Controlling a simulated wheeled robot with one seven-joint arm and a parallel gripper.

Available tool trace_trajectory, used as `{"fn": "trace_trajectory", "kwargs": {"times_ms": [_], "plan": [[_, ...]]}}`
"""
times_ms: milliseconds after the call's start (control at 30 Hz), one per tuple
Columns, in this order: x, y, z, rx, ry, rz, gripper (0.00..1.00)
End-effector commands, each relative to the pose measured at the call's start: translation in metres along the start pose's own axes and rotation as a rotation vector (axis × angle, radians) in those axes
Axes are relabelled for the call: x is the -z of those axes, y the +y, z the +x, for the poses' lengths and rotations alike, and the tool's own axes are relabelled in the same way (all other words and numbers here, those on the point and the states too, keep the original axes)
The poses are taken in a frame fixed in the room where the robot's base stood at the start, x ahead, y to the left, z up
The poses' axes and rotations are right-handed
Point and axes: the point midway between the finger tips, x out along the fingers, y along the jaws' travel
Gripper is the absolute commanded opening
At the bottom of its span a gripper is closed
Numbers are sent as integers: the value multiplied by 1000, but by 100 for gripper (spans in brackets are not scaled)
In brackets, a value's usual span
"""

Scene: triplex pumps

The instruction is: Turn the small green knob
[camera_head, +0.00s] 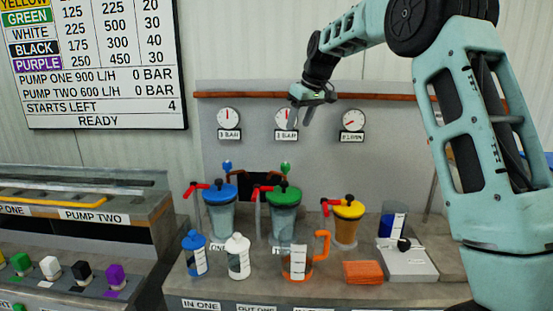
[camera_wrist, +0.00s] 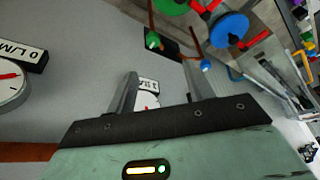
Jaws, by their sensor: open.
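A small green knob (camera_head: 285,167) sits on a pipe at the panel, above the green-lidded vessel (camera_head: 284,212). In the wrist view the small green knob (camera_wrist: 152,41) is just beyond my fingertips, apart from them. My gripper (camera_head: 300,122) is open and empty, in front of the middle gauge (camera_head: 285,120), above the small green knob. In the wrist view the two fingers of my gripper (camera_wrist: 160,80) are spread, with a gauge label between them. A small blue knob (camera_head: 227,167) is left of the green one and also shows in the wrist view (camera_wrist: 206,66).
Blue-lidded (camera_head: 220,210) and yellow-lidded (camera_head: 347,222) vessels with red levers stand on the bench. Bottles, an orange-handled jug (camera_head: 297,264) and an orange cloth (camera_head: 362,272) are in front. A larger green knob (camera_head: 21,262) is in the left console's row. Space around my gripper is clear.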

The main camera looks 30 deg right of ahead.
Motion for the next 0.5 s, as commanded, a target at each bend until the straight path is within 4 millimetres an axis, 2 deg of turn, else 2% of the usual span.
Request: {"fn": "trace_trajectory", "kwargs": {"times_ms": [33,100,233,500], "plan": [[1,10,-2,-8,4,5,52],[1,17,-2,-13,6,7,52],[1,18,10,-13,5,7,52],[1,17,62,-12,3,7,52]]}}
